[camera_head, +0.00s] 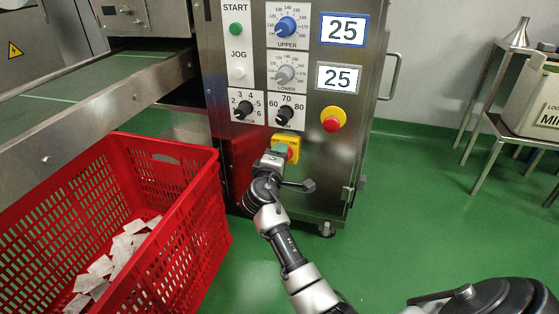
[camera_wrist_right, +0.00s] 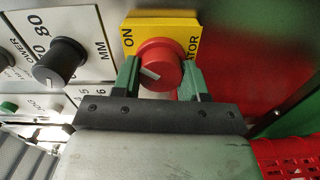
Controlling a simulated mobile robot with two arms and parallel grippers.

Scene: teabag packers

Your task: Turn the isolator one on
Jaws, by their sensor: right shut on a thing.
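The isolator is a red rotary knob (camera_wrist_right: 158,55) on a yellow plate (camera_wrist_right: 160,22), low on the front of the steel control cabinet (camera_head: 335,160). In the head view, only the top of its yellow plate (camera_head: 292,140) shows clearly; my right gripper (camera_head: 280,151) covers most of the knob. In the right wrist view, the two green fingers of my right gripper (camera_wrist_right: 160,82) sit on either side of the knob and are shut on it. My left gripper is out of view.
A red emergency button (camera_head: 333,119) sits above right of the isolator, with black selector knobs (camera_head: 284,114) above it. A red crate (camera_head: 185,240) with white teabags stands at left, close to the cabinet. A side table (camera_head: 487,150) stands at right; green floor is clear between.

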